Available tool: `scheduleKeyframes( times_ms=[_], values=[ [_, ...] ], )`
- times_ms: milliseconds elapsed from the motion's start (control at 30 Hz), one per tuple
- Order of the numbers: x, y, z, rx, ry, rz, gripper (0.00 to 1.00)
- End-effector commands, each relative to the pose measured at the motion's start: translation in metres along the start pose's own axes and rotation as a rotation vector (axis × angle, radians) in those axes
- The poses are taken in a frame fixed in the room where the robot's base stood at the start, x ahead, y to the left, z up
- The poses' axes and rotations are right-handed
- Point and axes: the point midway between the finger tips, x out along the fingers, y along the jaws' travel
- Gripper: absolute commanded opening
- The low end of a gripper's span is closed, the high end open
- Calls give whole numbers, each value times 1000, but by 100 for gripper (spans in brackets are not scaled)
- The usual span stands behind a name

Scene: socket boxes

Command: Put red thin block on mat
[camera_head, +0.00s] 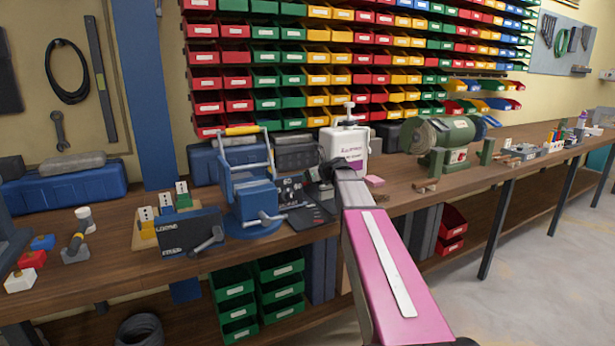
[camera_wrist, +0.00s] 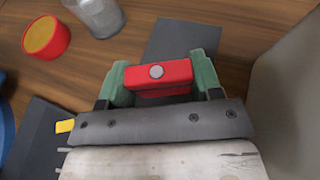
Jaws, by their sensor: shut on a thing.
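A red thin block (camera_wrist: 143,77) with a grey round spot on its face is held between the green fingers of my gripper (camera_wrist: 160,75), which is shut on it. A dark grey flat mat (camera_wrist: 183,36) lies on the wooden bench beyond and partly beneath the block in the wrist view. I cannot tell whether the block touches it. In the head view, a dark mat (camera_head: 306,217) lies on the bench by the front edge, and my arm reaches over the bench beside it. The block is not clear in that view.
A red round tub with a yellow top (camera_wrist: 46,38) and a clear jar (camera_wrist: 98,14) stand near the mat. A blue press (camera_head: 250,195) stands left of it.

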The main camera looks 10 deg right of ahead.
Motion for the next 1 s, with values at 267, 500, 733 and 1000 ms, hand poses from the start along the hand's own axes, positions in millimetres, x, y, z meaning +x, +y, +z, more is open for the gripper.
scheduleKeyframes(
  times_ms=[267, 500, 733, 1000],
  values=[
    [1, 0, -2, 0, 0, 0, 85],
    [0, 0, 0, 0, 0, 0, 85],
    [-27, 2, 0, -1, -1, -2, 85],
    [-82, 2, 0, 0, -1, -3, 85]
  ],
)
